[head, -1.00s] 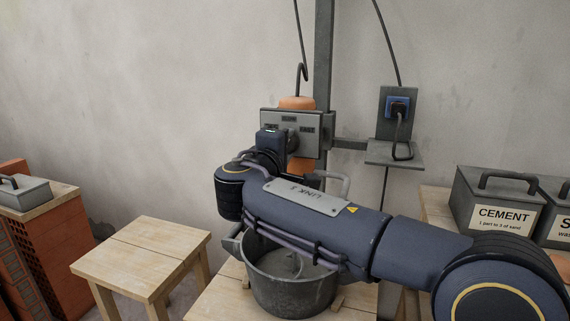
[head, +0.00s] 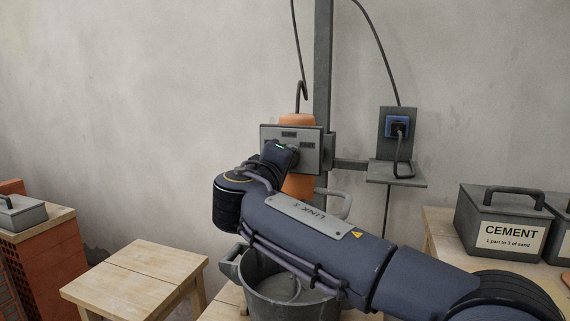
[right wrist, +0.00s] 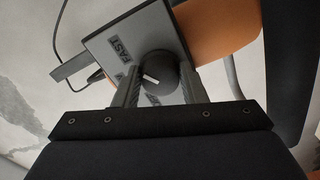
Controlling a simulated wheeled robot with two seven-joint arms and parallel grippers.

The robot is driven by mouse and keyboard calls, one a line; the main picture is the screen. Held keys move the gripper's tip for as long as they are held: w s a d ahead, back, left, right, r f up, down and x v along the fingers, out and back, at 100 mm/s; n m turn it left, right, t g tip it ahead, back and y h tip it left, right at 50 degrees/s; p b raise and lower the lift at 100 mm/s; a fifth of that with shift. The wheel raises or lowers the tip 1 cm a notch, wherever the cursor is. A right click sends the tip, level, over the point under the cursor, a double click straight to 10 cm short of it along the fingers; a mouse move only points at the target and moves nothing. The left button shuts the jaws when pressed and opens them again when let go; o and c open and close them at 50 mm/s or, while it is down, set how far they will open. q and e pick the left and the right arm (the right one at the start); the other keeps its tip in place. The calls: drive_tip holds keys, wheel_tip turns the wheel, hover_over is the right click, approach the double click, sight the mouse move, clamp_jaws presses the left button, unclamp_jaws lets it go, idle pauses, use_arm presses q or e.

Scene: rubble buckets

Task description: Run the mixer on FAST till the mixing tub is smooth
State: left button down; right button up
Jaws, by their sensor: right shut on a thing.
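The mixer (head: 297,187) is an orange body with a grey switch box (head: 312,140) on a grey post. In the right wrist view the box carries a black round knob (right wrist: 163,72) with a white mark pointing left. A FAST label (right wrist: 120,48) is readable; other labels are partly hidden, and I cannot tell which one the mark meets. My right gripper (right wrist: 160,90) is shut on the knob, one finger on each side. The mixing tub (head: 290,305) is a grey bucket below, partly covered by my right arm; the state of its grey contents is unclear. My left gripper is out of view.
A grey CEMENT box (head: 505,225) and another box stand on a wooden table at right. A blue plug (head: 397,127) sits in a socket above a small shelf. An empty wooden stool (head: 135,280) stands at left, near bricks (head: 40,265) with a grey box.

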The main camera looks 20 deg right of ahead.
drive_tip(key=shift+d, duration=0.15)
drive_tip(key=o, duration=1)
drive_tip(key=p+v, duration=0.1)
drive_tip(key=v, duration=0.6)
drive_tip(key=shift+s+a, duration=0.3)
drive_tip(key=shift+f, duration=0.1)
